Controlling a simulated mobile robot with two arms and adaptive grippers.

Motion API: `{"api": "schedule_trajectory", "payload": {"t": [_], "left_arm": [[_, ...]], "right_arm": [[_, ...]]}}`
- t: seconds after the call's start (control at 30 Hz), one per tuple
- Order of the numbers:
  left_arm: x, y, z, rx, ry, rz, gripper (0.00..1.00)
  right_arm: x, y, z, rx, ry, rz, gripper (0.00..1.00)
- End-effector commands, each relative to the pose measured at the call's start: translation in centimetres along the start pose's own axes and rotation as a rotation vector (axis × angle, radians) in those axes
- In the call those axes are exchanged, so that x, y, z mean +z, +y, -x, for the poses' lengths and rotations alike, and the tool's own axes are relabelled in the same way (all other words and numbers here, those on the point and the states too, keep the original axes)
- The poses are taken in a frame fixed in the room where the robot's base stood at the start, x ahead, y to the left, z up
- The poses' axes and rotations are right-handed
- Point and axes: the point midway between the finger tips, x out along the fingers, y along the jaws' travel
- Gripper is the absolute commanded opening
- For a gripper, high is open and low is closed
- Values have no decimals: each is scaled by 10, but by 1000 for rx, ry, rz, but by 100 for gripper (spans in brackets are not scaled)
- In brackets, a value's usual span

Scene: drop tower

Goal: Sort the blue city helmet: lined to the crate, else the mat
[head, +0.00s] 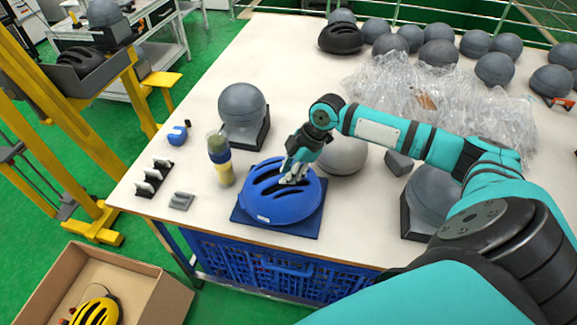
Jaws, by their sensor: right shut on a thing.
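The blue city helmet (277,207) sits dome up, with dark vent slots, over a dark blue mat (240,217) near the front edge of the table. Its inside faces down, so any lining is hidden. My right gripper (291,177) reaches from the right and is shut on the top of the helmet at the vents. I cannot tell whether the helmet touches the mat. A blue plastic crate (262,268) shows below the table's front edge. My left gripper is not in view.
A grey headform (242,104) on a black stand and a yellow-and-blue bottle (221,164) stand left of the helmet. Clear plastic wrap (400,88) and several grey headforms lie behind. A cardboard box (142,287) with a yellow helmet (96,311) is at lower left. The table's left-back area is clear.

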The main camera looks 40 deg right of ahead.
Motion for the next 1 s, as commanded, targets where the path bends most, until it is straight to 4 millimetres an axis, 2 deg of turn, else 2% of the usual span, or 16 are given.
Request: {"api": "schedule_trajectory", "payload": {"t": [0.7, 0.73, 0.93, 1.0], "left_arm": [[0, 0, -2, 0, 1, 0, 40], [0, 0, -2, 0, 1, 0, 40], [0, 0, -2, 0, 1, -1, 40], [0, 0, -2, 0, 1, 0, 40]], "right_arm": [[2, 0, -7, 1, 1, 0, 0], [2, 0, -7, 1, 1, 0, 23], [2, 0, -7, 1, 1, 0, 49], [3, -1, -7, 1, 1, 0, 49]]}}
